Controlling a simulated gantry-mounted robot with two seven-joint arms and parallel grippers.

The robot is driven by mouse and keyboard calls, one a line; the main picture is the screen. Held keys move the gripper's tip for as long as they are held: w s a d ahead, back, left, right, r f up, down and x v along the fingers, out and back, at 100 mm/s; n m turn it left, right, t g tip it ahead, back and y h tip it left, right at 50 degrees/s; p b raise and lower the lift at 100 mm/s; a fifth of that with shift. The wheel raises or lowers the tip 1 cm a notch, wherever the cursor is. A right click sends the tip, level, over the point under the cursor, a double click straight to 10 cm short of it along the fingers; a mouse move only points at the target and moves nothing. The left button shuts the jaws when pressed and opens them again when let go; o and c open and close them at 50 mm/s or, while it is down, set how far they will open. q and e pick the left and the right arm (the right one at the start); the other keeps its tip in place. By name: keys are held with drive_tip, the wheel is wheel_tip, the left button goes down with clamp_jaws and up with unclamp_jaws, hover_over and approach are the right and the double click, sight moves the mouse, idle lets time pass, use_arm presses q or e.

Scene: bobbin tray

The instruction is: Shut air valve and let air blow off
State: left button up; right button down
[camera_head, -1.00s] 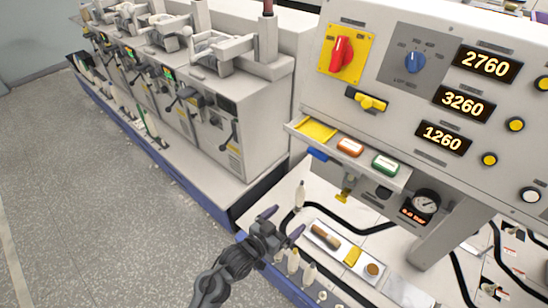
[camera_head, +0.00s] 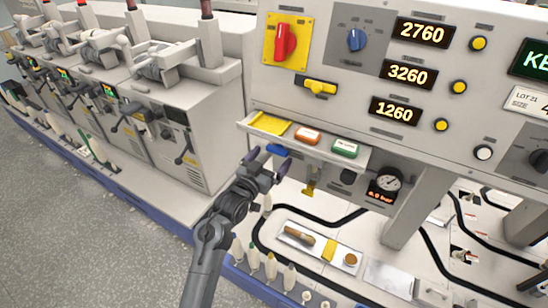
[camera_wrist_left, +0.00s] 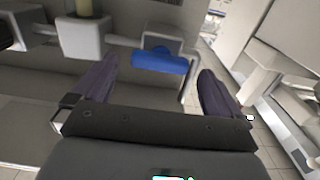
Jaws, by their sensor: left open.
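A blue valve handle (camera_head: 278,150) sits below the front shelf of the control panel, and it also shows in the left wrist view (camera_wrist_left: 160,61) on a grey pipe fitting. It lies crosswise. My left gripper (camera_head: 267,163) is open and empty just below and in front of it. In the left wrist view my left gripper (camera_wrist_left: 158,68) has its two purple fingers on either side of the handle, with the handle seen beyond the gap; contact is not visible. A round pressure gauge (camera_head: 388,180) with a small red bar readout hangs to the right. My right gripper is not in view.
A shelf (camera_head: 298,139) with yellow, orange and green items overhangs the handle. A yellow fitting (camera_head: 309,188) hangs to its right. A tray (camera_head: 303,246) with small tools lies on the bench below. Winding machines stand at the left.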

sight(277, 151)
use_arm(q)
drive_tip(key=shift+b+x, duration=0.3)
drive_tip(key=shift+x, duration=0.95)
drive_tip(key=shift+c, duration=0.5)
